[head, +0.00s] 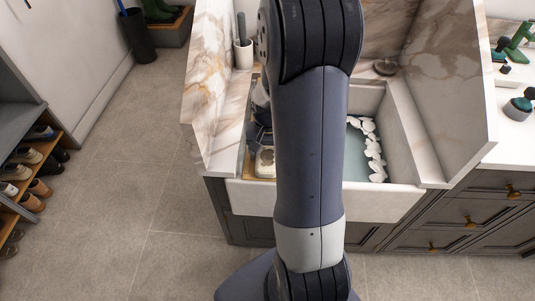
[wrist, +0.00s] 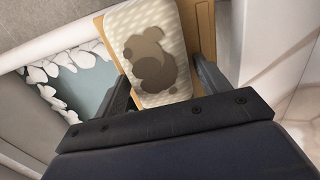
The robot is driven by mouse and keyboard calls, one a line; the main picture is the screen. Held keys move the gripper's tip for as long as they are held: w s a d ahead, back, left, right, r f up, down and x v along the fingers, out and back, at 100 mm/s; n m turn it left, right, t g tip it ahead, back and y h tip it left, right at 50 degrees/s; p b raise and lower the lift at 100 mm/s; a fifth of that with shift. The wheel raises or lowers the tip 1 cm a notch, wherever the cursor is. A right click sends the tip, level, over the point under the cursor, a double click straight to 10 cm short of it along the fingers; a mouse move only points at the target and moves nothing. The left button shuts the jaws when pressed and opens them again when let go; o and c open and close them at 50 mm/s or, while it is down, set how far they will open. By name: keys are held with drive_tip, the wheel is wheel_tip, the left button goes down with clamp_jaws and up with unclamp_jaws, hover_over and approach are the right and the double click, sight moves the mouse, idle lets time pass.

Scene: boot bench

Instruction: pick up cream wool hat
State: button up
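A pale item (head: 265,162) also shows at the left of the sink in the head view. My gripper (wrist: 160,70) is open, with one finger on each side of the patterned item in the wrist view. I cannot tell whether the fingers touch it. In the head view my arm hides much of the sink's middle.
The white sink (head: 395,203) has tall marble side panels (head: 215,85). A blue-green surface edged with white pebble shapes (head: 374,150) lies at its right. A cup with a brush (head: 243,52) stands on the left ledge. Shoe shelves (head: 38,165) are far left; the floor between is clear.

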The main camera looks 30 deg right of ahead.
drive_tip(key=c, duration=0.7)
drive_tip(key=shift+r, duration=0.1)
